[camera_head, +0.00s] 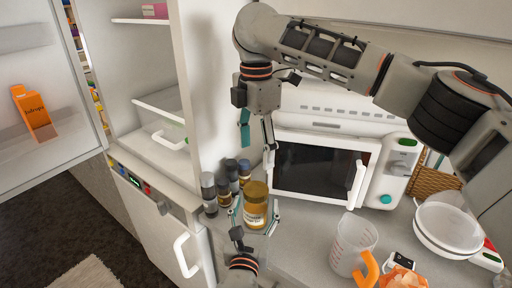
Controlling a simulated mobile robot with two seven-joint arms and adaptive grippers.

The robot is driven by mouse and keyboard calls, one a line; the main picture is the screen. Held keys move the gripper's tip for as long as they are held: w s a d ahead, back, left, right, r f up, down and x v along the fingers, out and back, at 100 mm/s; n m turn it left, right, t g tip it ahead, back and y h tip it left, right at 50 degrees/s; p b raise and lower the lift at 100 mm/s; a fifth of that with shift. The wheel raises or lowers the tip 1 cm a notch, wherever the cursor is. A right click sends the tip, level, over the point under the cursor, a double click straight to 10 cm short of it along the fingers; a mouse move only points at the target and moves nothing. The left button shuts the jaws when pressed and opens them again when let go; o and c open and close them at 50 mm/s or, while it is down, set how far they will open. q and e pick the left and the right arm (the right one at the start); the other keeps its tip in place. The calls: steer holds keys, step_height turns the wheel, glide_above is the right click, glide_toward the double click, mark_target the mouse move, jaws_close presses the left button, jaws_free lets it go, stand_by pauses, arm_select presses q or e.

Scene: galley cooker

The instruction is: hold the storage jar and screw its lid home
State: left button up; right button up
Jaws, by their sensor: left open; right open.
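The storage jar (255,217) stands upright on the worktop in front of the microwave, with a pale label on its side. My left gripper (255,216) comes from below in the picture, open, with one finger on each side of the jar. I cannot tell whether the fingers touch it. My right gripper (257,140) hangs above the jar, pointing down, open and empty, with a clear gap over the lid.
Several dark-capped spice jars (225,190) stand close to the left of the jar. The microwave (320,165) is just behind. A measuring jug (353,245), an orange-brown packet (403,278) and white bowls (449,225) are to the right. An open fridge (150,75) is at left.

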arm_select(q)
steer(key=s+a, duration=0.1)
steer(key=s, duration=1)
steer(key=shift+a, duration=0.25)
steer(key=shift+s, duration=0.1)
